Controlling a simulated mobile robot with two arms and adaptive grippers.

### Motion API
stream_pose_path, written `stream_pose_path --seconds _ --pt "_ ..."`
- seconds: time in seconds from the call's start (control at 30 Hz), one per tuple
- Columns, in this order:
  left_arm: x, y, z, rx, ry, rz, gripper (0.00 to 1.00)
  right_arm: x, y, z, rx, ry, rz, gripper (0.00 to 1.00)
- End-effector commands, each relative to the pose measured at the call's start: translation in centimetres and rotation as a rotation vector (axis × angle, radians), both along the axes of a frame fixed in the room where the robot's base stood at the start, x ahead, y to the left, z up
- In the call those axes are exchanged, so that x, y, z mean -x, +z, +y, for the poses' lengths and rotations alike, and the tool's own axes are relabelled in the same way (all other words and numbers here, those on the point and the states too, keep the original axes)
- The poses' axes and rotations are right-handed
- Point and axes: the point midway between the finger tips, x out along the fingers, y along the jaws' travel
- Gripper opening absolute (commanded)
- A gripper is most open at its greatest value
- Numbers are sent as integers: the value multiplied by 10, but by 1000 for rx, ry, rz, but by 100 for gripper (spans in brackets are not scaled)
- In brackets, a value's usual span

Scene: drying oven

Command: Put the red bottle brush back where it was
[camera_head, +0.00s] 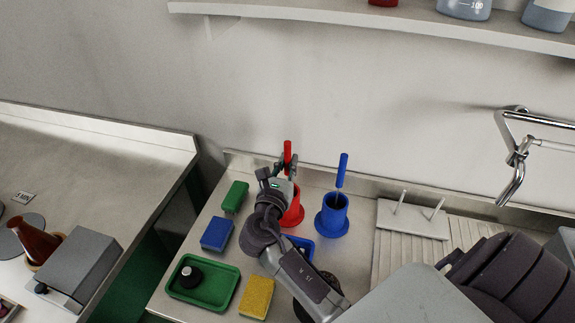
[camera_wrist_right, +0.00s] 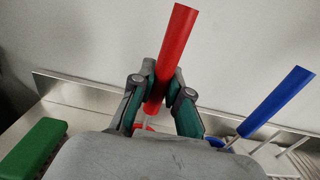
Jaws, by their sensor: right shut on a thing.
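The red bottle brush (camera_head: 287,152) shows as a red handle in the head view. My right gripper (camera_head: 287,168) is shut on this handle, and the handle also shows between the fingers in the right wrist view (camera_wrist_right: 172,60). It stands nearly upright, above the red holder (camera_head: 294,213), which is a flanged cup partly hidden by my gripper and arm. A thin stem runs down from the handle toward the red holder; I cannot tell how deep the brush sits. My left gripper is not in view.
A blue brush (camera_head: 342,170) stands in a blue holder (camera_head: 332,217) just right. Green (camera_head: 235,196), blue (camera_head: 217,234) and yellow (camera_head: 256,297) sponges and a green tray (camera_head: 222,292) lie left and in front. A white drying rack (camera_head: 412,218) stands right. The wall is close behind.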

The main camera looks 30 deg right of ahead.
Motion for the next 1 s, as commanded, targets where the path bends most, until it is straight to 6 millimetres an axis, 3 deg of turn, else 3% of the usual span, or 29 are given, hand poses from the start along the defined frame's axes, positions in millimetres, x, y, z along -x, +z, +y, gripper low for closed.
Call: stream_pose_path --seconds 0.4,0.43,0.57,1.0 --pt "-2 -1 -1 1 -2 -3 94 0 -8 0 0 0 0 0" --pt "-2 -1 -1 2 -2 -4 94 0 -9 0 0 0 0 17" --pt "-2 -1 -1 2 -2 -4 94 0 -8 0 -1 0 -1 38" --pt "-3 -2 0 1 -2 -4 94 5 -7 7 -2 2 1 40"
